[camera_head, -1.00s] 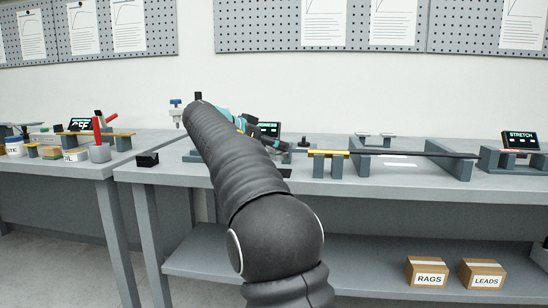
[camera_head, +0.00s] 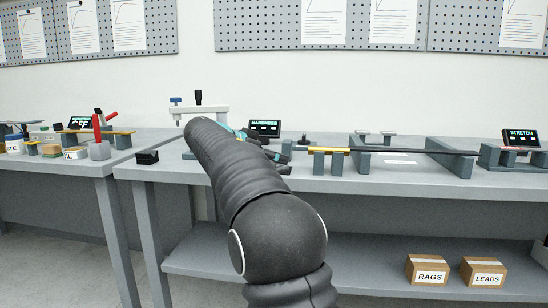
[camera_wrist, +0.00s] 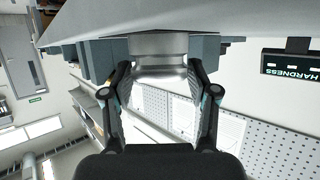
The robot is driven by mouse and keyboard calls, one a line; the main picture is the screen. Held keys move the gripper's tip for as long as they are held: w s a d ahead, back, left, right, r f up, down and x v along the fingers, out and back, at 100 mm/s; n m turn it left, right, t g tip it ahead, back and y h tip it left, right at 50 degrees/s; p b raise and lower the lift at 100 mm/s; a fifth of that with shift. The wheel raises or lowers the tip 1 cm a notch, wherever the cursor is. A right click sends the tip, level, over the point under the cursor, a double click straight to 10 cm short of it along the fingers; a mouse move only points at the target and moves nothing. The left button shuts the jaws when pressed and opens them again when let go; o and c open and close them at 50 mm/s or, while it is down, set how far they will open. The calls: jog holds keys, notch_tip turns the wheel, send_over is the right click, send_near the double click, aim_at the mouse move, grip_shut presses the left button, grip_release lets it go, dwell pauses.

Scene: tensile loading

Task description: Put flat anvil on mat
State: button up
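In the wrist view a round, shiny metal piece (camera_wrist: 159,58), which looks like the flat anvil, sits between the two fingers of my gripper (camera_wrist: 160,72). The fingers stand close along both its sides; I cannot tell whether they press on it. Its far end meets a grey surface at the top of the picture. In the head view my arm hides the piece, and my gripper (camera_head: 277,152) shows only partly past the arm, low over the bench. I cannot make out the mat with certainty.
A white press frame (camera_head: 205,110) stands behind my arm, beside the HARDNESS display (camera_head: 265,128). To the right are a long dark bar on supports (camera_head: 415,152) and the STRETCH display (camera_head: 520,139). A small black block (camera_head: 147,157) lies at the bench's left end.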

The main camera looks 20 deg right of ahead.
jog(key=shift+o, duration=0.6)
jog(key=shift+r, duration=0.2)
jog(key=v, duration=1.2)
jog(key=shift+p, duration=0.3)
jog(key=s+a+f+n+t+y, duration=0.1)
jog(key=s+f+n+y, duration=0.3)
jog(key=s+f, duration=0.5)
jog(key=s+a+f+n+t+y, duration=0.1)
jog(key=s+a+f+n+y, duration=0.3)
jog(key=s+f, duration=0.5)
jog(key=s+a+f+n+t+y, duration=0.1)
jog(key=s+a+f+n+y, duration=0.2)
jog(key=s, duration=1.5)
notch_tip(320, 180, down, 7)
jog(key=n+y, duration=0.2)
jog(key=n, duration=0.2)
jog(key=shift+r+n, duration=0.25)
jog(key=shift+n, duration=0.15)
